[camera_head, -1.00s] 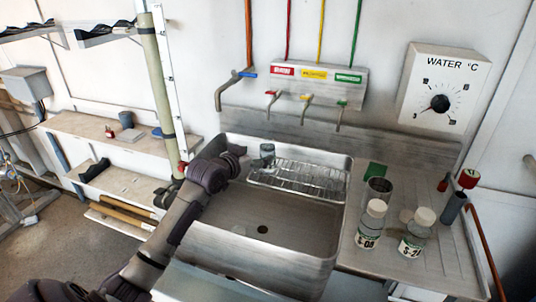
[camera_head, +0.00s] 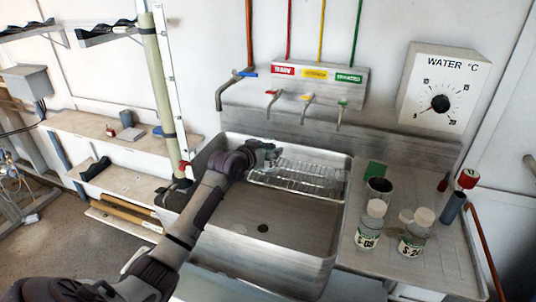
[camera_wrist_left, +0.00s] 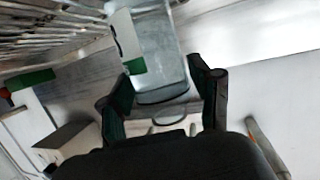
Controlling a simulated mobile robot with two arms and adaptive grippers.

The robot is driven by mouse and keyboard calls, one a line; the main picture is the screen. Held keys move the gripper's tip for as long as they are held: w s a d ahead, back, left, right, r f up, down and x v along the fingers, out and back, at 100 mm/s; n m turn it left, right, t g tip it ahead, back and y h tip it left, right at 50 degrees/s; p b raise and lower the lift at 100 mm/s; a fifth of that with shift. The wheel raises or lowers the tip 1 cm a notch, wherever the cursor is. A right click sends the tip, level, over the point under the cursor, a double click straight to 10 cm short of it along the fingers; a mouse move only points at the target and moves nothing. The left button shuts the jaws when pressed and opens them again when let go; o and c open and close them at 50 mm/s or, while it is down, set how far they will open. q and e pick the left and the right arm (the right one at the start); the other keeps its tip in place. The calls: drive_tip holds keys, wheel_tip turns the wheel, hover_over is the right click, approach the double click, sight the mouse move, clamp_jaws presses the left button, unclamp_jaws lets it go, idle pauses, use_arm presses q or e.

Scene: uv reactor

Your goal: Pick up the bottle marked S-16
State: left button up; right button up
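A clear bottle with a white and green label (camera_wrist_left: 126,40) stands at the back of the sink, by the wire rack; its number cannot be read. In the head view the bottle (camera_head: 270,149) is partly hidden by my left gripper (camera_head: 262,153). In the left wrist view the bottle is between the two fingers of my left gripper (camera_wrist_left: 165,90), which are spread with a gap showing on the right side. Two other bottles stand on the right drainboard: one marked S-08 (camera_head: 367,236) and one whose label starts S-2 (camera_head: 412,242). My right gripper is not in view.
The steel sink (camera_head: 300,265) holds the wire rack (camera_head: 300,178). Several taps (camera_head: 306,108) hang above the sink's back edge.

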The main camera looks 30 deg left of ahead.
use_arm(q)
drive_tip(key=c, duration=0.8)
drive_tip(key=shift+c, duration=1)
drive_tip(key=shift+r, duration=0.15)
